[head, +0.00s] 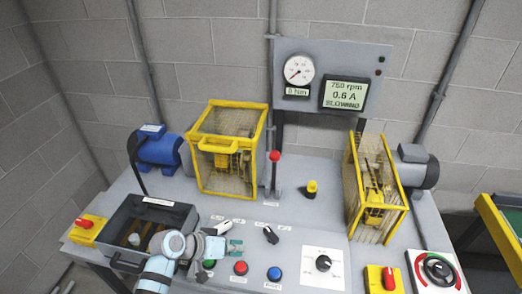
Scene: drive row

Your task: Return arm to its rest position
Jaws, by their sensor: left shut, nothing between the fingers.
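My left arm comes in from the bottom left of the head view. Its gripper (236,247) is shut and empty, just above the panel of the bench near the green and red buttons. The fingers look greenish. It lies to the right of the black open bin (176,215), and the arm hides part of the bin's front. My right gripper is not in view.
The grey bench (310,215) carries a blue motor (158,150), two yellow mesh guards (227,150) (372,190), a red-topped lever (275,172), knobs and a red button (240,267). A gauge and display panel (333,75) reads 750 rpm, 0.6 A, SLOWING.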

